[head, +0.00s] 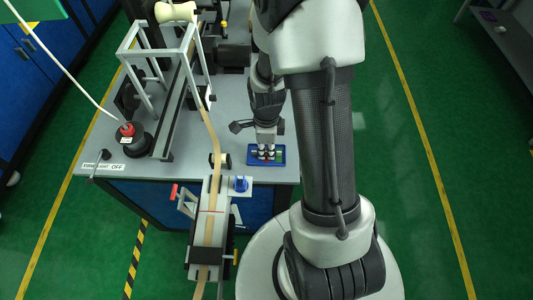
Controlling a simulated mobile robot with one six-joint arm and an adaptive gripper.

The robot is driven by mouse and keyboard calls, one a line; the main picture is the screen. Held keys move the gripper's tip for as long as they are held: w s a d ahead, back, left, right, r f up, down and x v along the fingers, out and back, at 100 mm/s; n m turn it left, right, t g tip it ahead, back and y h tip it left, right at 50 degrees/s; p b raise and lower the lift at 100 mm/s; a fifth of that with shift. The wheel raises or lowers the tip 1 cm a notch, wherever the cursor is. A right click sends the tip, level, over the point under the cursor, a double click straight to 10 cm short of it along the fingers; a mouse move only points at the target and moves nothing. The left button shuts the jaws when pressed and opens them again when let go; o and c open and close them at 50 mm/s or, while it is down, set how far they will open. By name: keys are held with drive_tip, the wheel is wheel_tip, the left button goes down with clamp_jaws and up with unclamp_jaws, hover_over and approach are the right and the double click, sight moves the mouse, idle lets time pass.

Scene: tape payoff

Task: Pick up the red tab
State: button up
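I do not clearly make out a red tab. My gripper (266,152) points down over a small blue tray (251,163) at the front right of the grey bench. Its fingertips are small and overlap the tray's inside, so I cannot tell whether they are open or shut, or whether they touch anything. A bit of green shows at the tray's right inside. The rest of what lies in the tray is hidden by the gripper. A small red piece (174,191) sticks up at the bench's front edge, left of the tape track; I cannot tell what it is.
Tan tape (211,134) runs down the bench onto a narrow track (209,215) in front. A white frame (155,60) stands at the back left. A red knob (127,130) on a black base sits at the left. Bare bench (235,108) lies left of my gripper.

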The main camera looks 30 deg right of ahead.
clamp_jaws()
drive_tip(key=shift+r, duration=0.15)
